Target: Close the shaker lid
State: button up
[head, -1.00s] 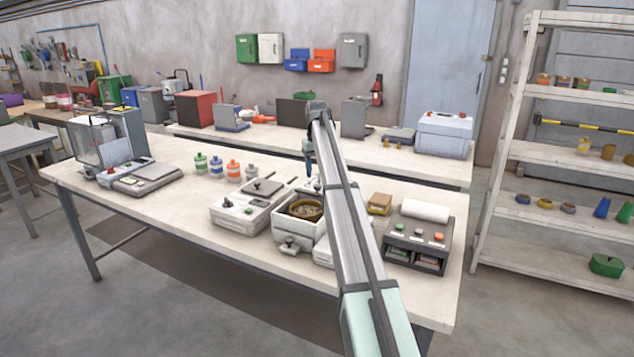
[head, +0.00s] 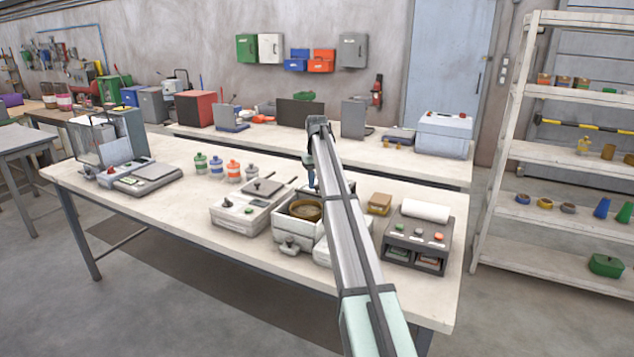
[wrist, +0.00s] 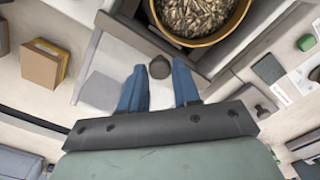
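The shaker (head: 283,226) is a white box on the front bench, with a round, brass-coloured pan (head: 311,214) of pellets showing in its open top. The pan (wrist: 206,42) also shows at the top of the wrist view. A pale flat panel with a dark round knob (wrist: 159,68), apparently the shaker lid (wrist: 100,90), lies beside the pan, so the shaker stands open. My gripper (wrist: 160,80) is open, its two blue fingers apart on either side of the knob in the picture. I cannot tell whether they touch it. In the head view my arm hides most of the gripper and lid.
A dark-grey control unit with a white roll (head: 425,210) stands right of the shaker. A brown box (head: 379,201) sits behind it. A flat white device (head: 240,210) stands close on the left. Several small capped bottles (head: 217,167) and a scale (head: 150,172) are farther left.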

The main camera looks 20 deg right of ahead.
grip_shut()
jog(key=s+a, duration=1.1)
jog(key=shift+s+a, duration=0.35)
jog(key=shift+o, duration=0.8)
grip_release()
jog(key=shift+a, duration=0.1)
jog(key=shift+o, duration=1.4)
notch_tip(320, 180, up, 14)
jog(key=shift+f, duration=0.1)
